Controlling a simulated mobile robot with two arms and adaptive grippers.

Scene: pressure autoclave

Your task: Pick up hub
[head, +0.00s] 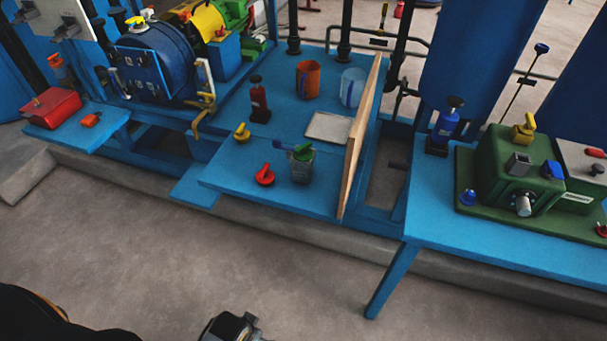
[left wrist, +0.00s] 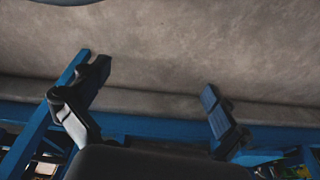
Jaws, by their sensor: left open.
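No part is clearly recognisable as the hub. Small parts on the middle blue bench (head: 225,178) include a red round part (head: 265,175), a yellow part (head: 242,133) and a grey block with a green top (head: 302,165). My left gripper (left wrist: 155,82) is open in the left wrist view, with nothing between its fingers and bare floor beyond them. It is apart from all the bench parts. A dark piece of my own body shows at the bottom edge of the head view. I do not see my right gripper.
A wooden board (head: 360,140) stands upright at the bench's right side. A grey tray (head: 328,128), an orange cup (head: 307,79) and a dark red bottle (head: 258,98) stand behind. A green machine (head: 515,175) sits on the right table (head: 440,215). The front floor (head: 190,260) is clear.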

